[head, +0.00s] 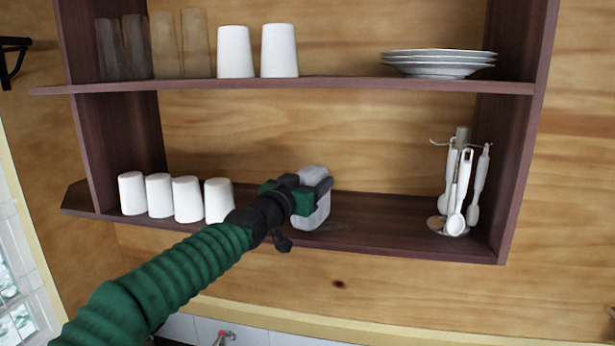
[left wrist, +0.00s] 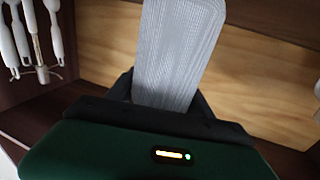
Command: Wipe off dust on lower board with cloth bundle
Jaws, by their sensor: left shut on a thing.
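My left gripper (head: 322,184) is shut on a pale grey-white cloth bundle (head: 313,214), over the middle of the lower board (head: 390,224). The bundle sticks out above and below the fingers and hides part of the board. In the left wrist view the cloth bundle (left wrist: 178,50) stands up between the dark fingers of the left gripper (left wrist: 165,100). I cannot tell for certain whether its lower end touches the board. A darker patch shows on the board beside the bundle; I cannot tell if it is dust or shadow. My right gripper is not in view.
Several white cups (head: 188,199) stand on the lower board at the left. A utensil rack (head: 457,190) with hanging white utensils stands at its right end. The upper shelf (head: 330,84) holds glasses, white cups and stacked plates (head: 440,62). The board between bundle and rack is clear.

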